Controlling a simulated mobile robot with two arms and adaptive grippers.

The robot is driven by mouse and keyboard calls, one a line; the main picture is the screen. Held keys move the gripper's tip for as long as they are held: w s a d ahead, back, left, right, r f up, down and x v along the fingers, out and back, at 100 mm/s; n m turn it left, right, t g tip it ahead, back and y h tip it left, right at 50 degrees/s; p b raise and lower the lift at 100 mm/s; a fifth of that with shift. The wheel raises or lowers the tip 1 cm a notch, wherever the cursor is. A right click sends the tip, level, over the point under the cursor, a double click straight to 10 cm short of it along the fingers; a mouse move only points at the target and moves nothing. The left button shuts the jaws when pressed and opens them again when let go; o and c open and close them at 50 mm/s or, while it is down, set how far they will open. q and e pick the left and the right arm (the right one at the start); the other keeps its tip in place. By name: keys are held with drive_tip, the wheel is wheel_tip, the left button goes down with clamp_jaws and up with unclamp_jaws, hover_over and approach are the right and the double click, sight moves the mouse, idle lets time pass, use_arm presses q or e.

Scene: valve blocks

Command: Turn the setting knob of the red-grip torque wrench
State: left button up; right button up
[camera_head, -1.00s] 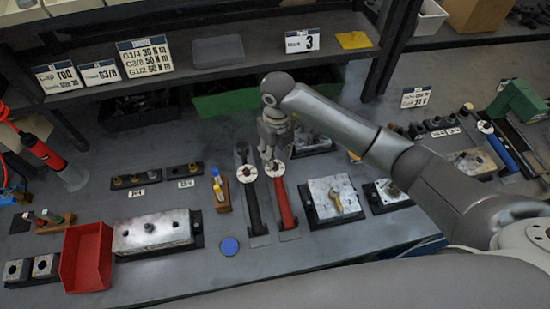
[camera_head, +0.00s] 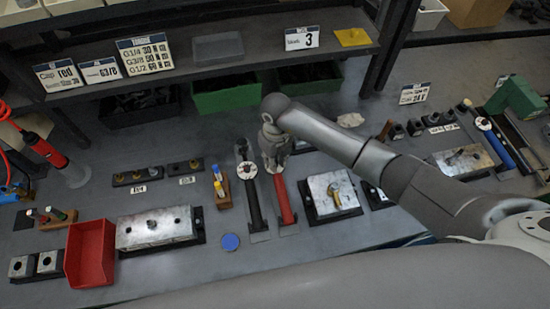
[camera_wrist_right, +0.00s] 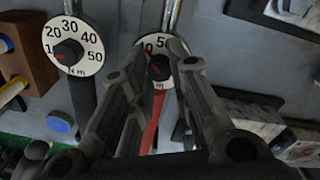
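The red-grip torque wrench (camera_head: 285,203) lies on the bench, its handle toward me. My right gripper (camera_head: 273,160) is right over its dial end and hides most of the dial in the head view. In the right wrist view the white dial (camera_wrist_right: 172,50) shows with a dark setting knob (camera_wrist_right: 158,69) at its centre. The fingers of my right gripper (camera_wrist_right: 162,62) stand apart on either side of the knob, with a gap visible. Whether they touch it is unclear. The red grip (camera_wrist_right: 151,128) shows between the fingers. My left gripper is out of view.
A black-grip wrench (camera_head: 254,208) lies close on the left, its dial (camera_wrist_right: 70,52) beside my finger. A metal valve block (camera_head: 331,194) stands on the right. A red bin (camera_head: 88,255) and a larger block (camera_head: 155,230) are further left. A shelf (camera_head: 260,48) runs behind.

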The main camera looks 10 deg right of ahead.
clamp_jaws()
drive_tip(key=shift+m, duration=0.3)
drive_tip(key=shift+m+b, duration=0.3)
drive_tip(key=shift+m, duration=0.5)
drive_tip(key=m, duration=0.3)
drive_tip(key=shift+m+b, duration=0.3)
drive_tip(key=shift+m, duration=1.3)
drive_tip(key=o, duration=0.8)
unclamp_jaws()
drive_tip(key=shift+c, duration=0.2)
